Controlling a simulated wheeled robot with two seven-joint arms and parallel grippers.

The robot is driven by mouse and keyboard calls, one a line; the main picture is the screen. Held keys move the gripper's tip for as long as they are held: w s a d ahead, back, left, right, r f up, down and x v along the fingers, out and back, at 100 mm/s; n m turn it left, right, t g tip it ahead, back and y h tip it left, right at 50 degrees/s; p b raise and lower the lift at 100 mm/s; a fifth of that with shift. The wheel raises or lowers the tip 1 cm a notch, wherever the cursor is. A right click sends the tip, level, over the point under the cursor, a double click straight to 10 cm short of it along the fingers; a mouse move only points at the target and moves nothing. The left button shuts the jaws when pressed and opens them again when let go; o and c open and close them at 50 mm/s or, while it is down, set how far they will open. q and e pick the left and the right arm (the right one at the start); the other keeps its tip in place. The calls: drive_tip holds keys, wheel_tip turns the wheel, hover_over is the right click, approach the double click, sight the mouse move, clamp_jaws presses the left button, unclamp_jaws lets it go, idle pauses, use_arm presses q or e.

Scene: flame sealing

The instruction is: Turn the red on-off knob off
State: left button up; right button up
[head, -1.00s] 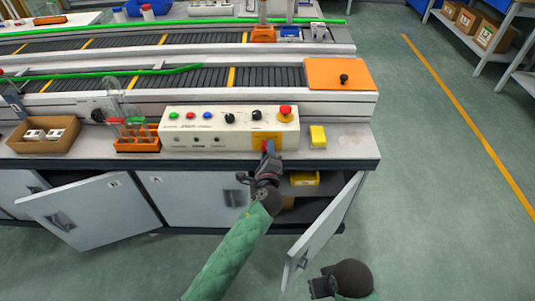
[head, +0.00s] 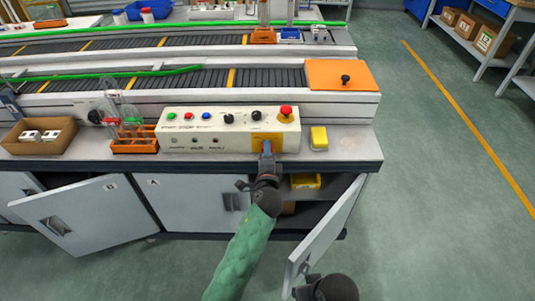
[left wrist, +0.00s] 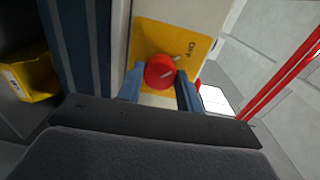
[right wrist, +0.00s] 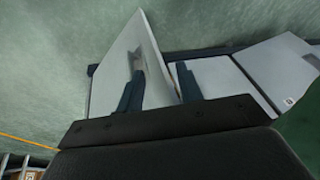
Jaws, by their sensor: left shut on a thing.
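The red on-off knob (left wrist: 160,71) sits on a yellow plate (left wrist: 158,40) marked OFF in the left wrist view. My left gripper (left wrist: 160,85) has its blue fingers on both sides of the knob and is shut on it. In the head view my left gripper (head: 267,150) is at the yellow plate on the front of the white control box (head: 215,143), and it hides the knob. My right gripper (right wrist: 160,90) is empty, its two fingers apart, near the cabinet doors in the right wrist view.
An open cabinet door (head: 325,232) stands out at the right below the counter. A yellow box (head: 319,138) lies right of the control box. A red emergency button (head: 286,113) sits on top of it. An orange rack (head: 135,140) stands to the left.

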idle(0.3)
use_arm(q)
drive_tip(key=o, duration=1)
drive_tip(key=s+b, duration=0.1)
drive_tip(key=s, duration=0.6)
drive_tip(key=shift+s, duration=0.4)
use_arm(e)
drive_tip(key=shift+w+a+f+y, duration=0.15)
drive_tip(key=shift+w+a+f, duration=0.05)
drive_tip(key=shift+a+f, duration=0.35)
drive_tip(key=shift+w+a+f+y, duration=0.15)
drive_tip(key=shift+a+f, duration=0.3)
drive_tip(key=shift+f, duration=0.1)
drive_tip(key=shift+r, duration=0.15)
